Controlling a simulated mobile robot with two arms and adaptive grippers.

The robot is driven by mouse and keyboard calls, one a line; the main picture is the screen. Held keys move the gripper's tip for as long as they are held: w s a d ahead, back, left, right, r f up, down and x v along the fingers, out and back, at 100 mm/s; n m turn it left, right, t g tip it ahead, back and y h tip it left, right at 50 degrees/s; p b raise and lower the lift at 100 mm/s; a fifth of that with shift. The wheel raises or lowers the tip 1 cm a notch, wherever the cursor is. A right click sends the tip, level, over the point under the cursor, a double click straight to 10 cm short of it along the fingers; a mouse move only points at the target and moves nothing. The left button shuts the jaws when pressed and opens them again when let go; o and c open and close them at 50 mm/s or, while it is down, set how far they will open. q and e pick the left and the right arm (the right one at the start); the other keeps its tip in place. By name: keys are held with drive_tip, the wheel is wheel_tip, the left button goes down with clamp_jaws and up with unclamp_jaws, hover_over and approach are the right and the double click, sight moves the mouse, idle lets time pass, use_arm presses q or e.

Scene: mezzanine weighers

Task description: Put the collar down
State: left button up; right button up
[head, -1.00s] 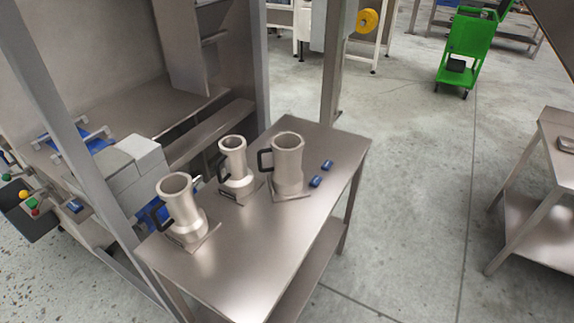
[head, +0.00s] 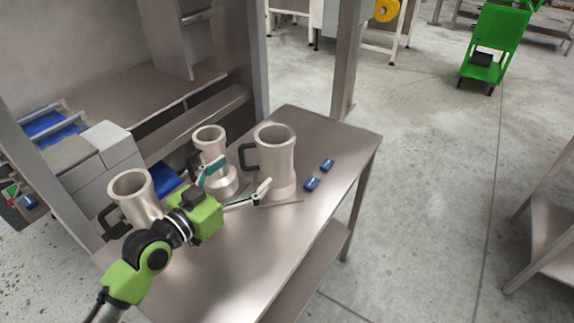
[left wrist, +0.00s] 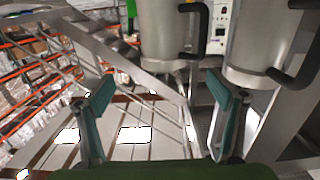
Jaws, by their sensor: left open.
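Three grey metal collars with black handles stand upright on a steel table (head: 240,265): a left one (head: 132,188), a middle one (head: 209,140) and a right one (head: 277,160). My left gripper (head: 235,182) is open, its fingers spread in front of the middle collar; one fingertip overlaps that collar in the picture and the other is by the right collar's base. In the left wrist view the open fingers (left wrist: 162,95) have nothing between their tips, and two collars (left wrist: 165,32) with black handles show beyond them. My arm partly hides the left collar. My right gripper is not in view.
Two small blue blocks (head: 311,184) (head: 327,164) lie right of the right collar. A steel post (head: 346,60) rises behind the table. Grey machine boxes (head: 100,155) stand at the left. The table's front part is bare. A green cart (head: 497,40) stands far off.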

sight(263, 145)
use_arm(q)
drive_tip(key=shift+t, duration=0.3)
drive_tip(key=x, duration=0.2)
drive_tip(key=r+p+x, duration=0.1)
drive_tip(key=x, duration=0.5)
drive_tip(key=shift+w+a+r+p, duration=0.15)
drive_tip(key=shift+w+r+p, duration=0.15)
drive_tip(key=shift+p, duration=0.1)
drive_tip(key=shift+w+d, duration=0.2)
drive_tip(key=shift+w, duration=0.05)
drive_tip(key=shift+w+d+r, duration=0.1)
drive_tip(key=shift+w+d, duration=0.1)
drive_tip(key=shift+w, duration=0.1)
drive_tip(key=x, duration=0.4)
drive_tip(key=shift+w+d+p, duration=0.15)
drive_tip(key=shift+w+p, duration=0.05)
drive_tip(key=shift+p, duration=0.1)
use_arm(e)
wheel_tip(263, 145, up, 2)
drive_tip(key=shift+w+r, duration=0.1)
use_arm(q)
drive_tip(key=shift+s, duration=0.1)
